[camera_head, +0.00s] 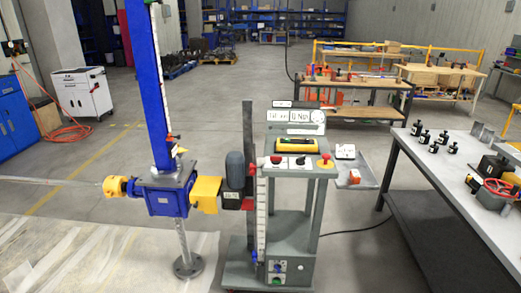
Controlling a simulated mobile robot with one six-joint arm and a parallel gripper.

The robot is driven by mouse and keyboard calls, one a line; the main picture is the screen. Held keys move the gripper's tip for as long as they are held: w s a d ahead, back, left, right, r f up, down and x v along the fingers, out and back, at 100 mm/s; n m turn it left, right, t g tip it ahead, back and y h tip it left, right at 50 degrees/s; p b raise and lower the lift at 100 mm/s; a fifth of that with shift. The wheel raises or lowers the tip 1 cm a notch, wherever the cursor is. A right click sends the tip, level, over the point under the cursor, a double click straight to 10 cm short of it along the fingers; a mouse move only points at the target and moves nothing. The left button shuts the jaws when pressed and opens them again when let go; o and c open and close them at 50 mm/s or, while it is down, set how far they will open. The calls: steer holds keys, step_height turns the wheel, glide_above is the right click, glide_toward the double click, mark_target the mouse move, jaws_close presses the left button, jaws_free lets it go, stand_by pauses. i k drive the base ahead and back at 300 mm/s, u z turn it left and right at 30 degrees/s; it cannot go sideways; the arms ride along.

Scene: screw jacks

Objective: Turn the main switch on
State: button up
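A grey control stand (291,226) stands in the middle of the camera_head view. Its sloped panel carries a red knob (276,160), a small black control (300,161) and a red and yellow knob (325,161). My gripper is not in view.
A blue screw jack (167,195) with yellow couplings stands close to the stand's left. A grey table (455,180) with black parts is at the right, and a dark cable (355,229) runs on the floor towards it. Open floor lies behind the stand.

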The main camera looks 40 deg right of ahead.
mark_target(275, 160)
steer(key=u, duration=0.1)
steer(key=i, duration=1.35)
